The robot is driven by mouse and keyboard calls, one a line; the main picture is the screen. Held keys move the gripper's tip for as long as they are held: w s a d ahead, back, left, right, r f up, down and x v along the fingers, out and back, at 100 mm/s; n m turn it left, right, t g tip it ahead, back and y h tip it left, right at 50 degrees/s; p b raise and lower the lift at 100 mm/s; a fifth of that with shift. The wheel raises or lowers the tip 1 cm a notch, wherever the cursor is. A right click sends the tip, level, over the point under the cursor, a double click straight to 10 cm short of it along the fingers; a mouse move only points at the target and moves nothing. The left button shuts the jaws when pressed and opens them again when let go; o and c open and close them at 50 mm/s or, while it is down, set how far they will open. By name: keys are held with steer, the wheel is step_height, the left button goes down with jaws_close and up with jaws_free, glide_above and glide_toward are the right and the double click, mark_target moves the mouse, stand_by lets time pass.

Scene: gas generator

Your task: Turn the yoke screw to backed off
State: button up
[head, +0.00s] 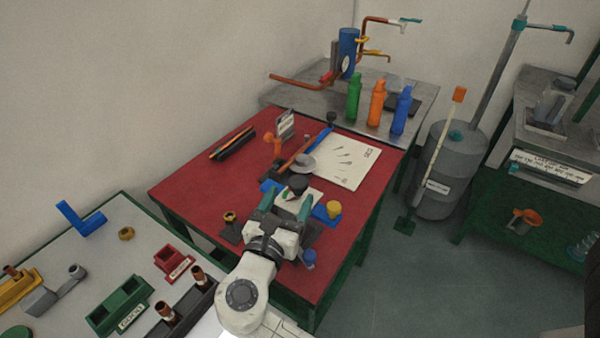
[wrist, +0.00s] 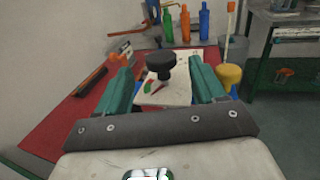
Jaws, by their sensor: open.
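A black round knob (head: 298,184), which looks like the yoke screw, stands upright above a pale block (head: 304,199) on the red table. In the wrist view the knob (wrist: 161,64) is a dark cap on a short stem. Below it is a light plate (wrist: 172,96) with green and red marks. My gripper (head: 287,201) is open, with teal fingers. In the wrist view the gripper (wrist: 160,77) has its fingers left and right of the knob, with gaps on both sides. Nothing is held. I cannot tell whether the knob is between the fingertips or beyond them.
A yellow knob (wrist: 229,76) stands close to the right finger. A brass fitting (head: 230,217) is left of my gripper. Behind are a hammer-like tool (head: 292,158), a white sheet (head: 345,162) and dark bars (head: 232,146). Green (head: 353,98), orange and blue bottles stand on the far bench.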

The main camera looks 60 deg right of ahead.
mark_target(297, 176)
steer(key=x, duration=0.8)
steer(key=shift+p, duration=0.35)
steer(key=shift+c, duration=0.5)
steer(key=c, duration=0.8)
steer(key=shift+r+n+t+y+p, duration=0.25)
steer(key=shift+n+t+p, duration=0.35)
steer(key=shift+t+p, duration=0.35)
steer(key=shift+c, duration=0.2)
steer(key=shift+w+a+f+n+t+y+p, duration=0.15)
steer(key=shift+n+t+y+p, duration=0.35)
steer(key=shift+n+t+y, duration=0.45)
steer(key=shift+w+n+t+y+p, duration=0.15)
steer(key=shift+n+t+y+p, duration=0.4)
steer(key=shift+t, duration=0.65)
steer(key=o, duration=0.9)
steer(key=shift+o, duration=0.2)
steer(key=shift+f, duration=0.1)
